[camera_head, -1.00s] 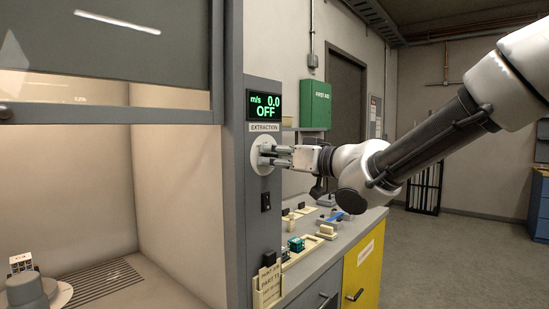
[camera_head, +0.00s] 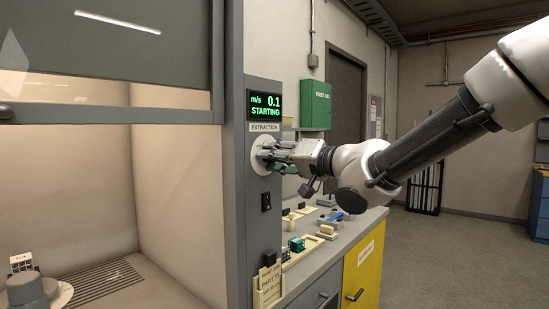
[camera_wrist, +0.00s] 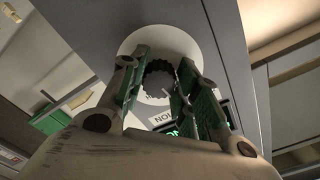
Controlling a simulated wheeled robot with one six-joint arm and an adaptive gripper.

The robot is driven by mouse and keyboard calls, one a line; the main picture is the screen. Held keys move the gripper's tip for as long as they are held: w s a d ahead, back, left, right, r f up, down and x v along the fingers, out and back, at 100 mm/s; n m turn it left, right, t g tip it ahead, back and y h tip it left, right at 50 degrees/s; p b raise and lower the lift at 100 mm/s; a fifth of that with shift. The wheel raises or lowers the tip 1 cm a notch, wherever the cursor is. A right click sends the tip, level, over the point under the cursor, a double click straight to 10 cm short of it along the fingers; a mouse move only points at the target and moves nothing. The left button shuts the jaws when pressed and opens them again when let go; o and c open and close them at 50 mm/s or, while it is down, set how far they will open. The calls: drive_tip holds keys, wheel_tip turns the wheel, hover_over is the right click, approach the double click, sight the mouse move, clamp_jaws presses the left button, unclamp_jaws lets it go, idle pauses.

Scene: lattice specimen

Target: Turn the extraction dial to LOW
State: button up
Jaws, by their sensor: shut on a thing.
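The extraction dial has a round white plate (camera_head: 256,163) on the grey fume hood post, under an EXTRACTION label (camera_head: 265,127). In the wrist view its dark ridged knob (camera_wrist: 159,76) sits between the two green-padded fingers of my gripper (camera_wrist: 163,75). My gripper (camera_head: 268,156) is shut on the knob, its wrist reaching in from the right. The display (camera_head: 265,105) above reads 0.1 m/s and STARTING in green. The dial's position marks are mostly hidden by the fingers.
A black switch (camera_head: 266,201) sits below the dial. A bench (camera_head: 335,240) with several small parts and trays lies below my wrist. A green first aid box (camera_head: 315,104) hangs behind. Open floor (camera_head: 450,245) lies to the right.

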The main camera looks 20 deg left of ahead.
drive_tip(key=shift+m, duration=0.8)
drive_tip(key=o, duration=1)
drive_tip(key=shift+d, duration=0.15)
drive_tip(key=v, duration=1.1)
drive_tip(key=shift+s+d, duration=0.2)
drive_tip(key=shift+d, duration=0.15)
